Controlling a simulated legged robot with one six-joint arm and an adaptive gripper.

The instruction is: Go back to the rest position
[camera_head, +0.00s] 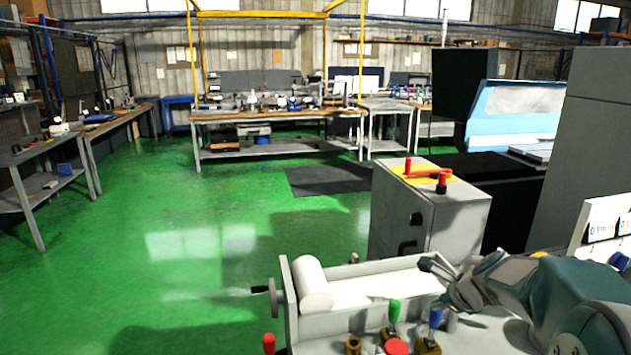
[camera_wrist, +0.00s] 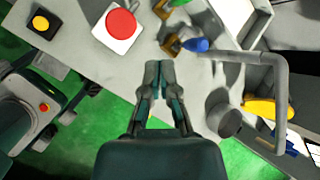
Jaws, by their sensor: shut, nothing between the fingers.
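My gripper (camera_wrist: 160,66) shows in the middle of the wrist view, its fingers together and empty. In the head view, my gripper (camera_head: 430,266) is at the end of the arm reaching in from the right, above the grey machine table (camera_head: 340,322). In the wrist view, a red button (camera_wrist: 120,23) on a white box and a blue-handled lever (camera_wrist: 196,45) lie past the fingertips. The levers also show in the head view, one green (camera_head: 394,311) and one blue (camera_head: 435,317). I see no contact between the fingers and these controls.
A white cylinder (camera_head: 311,283) lies in the machine's trough. A grey cabinet (camera_head: 425,215) with a red handle (camera_head: 428,172) stands behind it. A bent grey bar (camera_wrist: 281,85) is right of the gripper in the wrist view. The green floor (camera_head: 170,235) at left is open.

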